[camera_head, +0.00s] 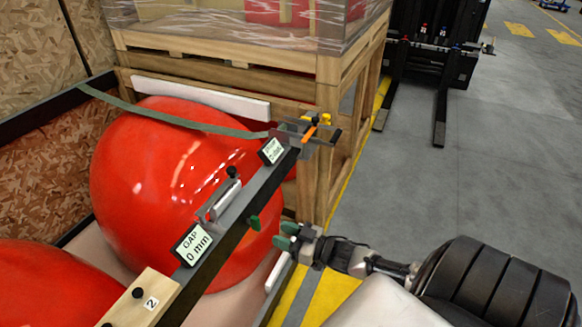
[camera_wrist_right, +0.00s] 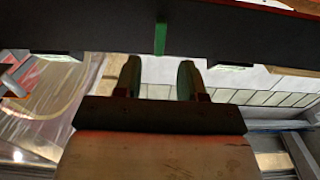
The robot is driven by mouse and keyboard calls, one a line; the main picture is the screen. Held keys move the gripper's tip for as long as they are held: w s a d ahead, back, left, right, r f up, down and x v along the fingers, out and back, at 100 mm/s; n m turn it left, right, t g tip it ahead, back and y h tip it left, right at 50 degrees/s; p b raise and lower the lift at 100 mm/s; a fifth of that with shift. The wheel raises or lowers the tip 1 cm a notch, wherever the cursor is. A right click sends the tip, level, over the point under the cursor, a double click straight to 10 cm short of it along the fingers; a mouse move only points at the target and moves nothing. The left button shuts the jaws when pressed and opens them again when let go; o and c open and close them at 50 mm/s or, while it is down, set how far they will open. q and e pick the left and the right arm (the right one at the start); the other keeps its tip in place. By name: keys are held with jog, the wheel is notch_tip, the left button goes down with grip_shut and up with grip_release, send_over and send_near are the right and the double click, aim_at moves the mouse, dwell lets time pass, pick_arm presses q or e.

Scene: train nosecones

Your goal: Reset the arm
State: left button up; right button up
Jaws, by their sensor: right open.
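My right gripper (camera_head: 288,236) comes in from the lower right in the head view, with green fingertips beside the dark rail. In the right wrist view its two fingers (camera_wrist_right: 160,80) stand apart with nothing between them. A dark bar (camera_wrist_right: 90,25) with a green tab (camera_wrist_right: 160,38) lies just beyond the fingertips there. In the head view a green tab (camera_head: 254,222) sticks out from the rail (camera_head: 235,225), close to the fingertips; they look apart from it. My left gripper is not in view.
A large red nosecone (camera_head: 165,175) sits behind the rail, and another red nosecone (camera_head: 50,285) is at lower left. A green strap (camera_head: 180,121) crosses the first one. A wrapped wooden crate (camera_head: 240,60) and a forklift (camera_head: 435,45) stand behind. Grey floor (camera_head: 480,150) is clear at right.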

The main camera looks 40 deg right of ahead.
jog(key=shift+v, duration=1.15)
jog(key=s+f+m+g+h, duration=0.3)
jog(key=s+f, duration=0.4)
jog(key=f, duration=0.6)
jog(key=s+f+g+h, duration=0.4)
jog(key=s+f, duration=0.2)
jog(key=f, duration=0.7)
jog(key=s+a+f+g, duration=0.4)
jog(key=s+a+f, duration=0.2)
jog(key=s, duration=0.5)
jog(key=s+a+f+n+g, duration=0.1)
jog(key=s+a+f+g, duration=0.3)
jog(key=s, duration=0.7)
notch_tip(320, 180, down, 2)
jog(key=a, duration=0.2)
jog(key=shift+s+a+f+g, duration=0.2)
jog(key=shift+a+g, duration=0.1)
jog(key=shift+a, duration=0.1)
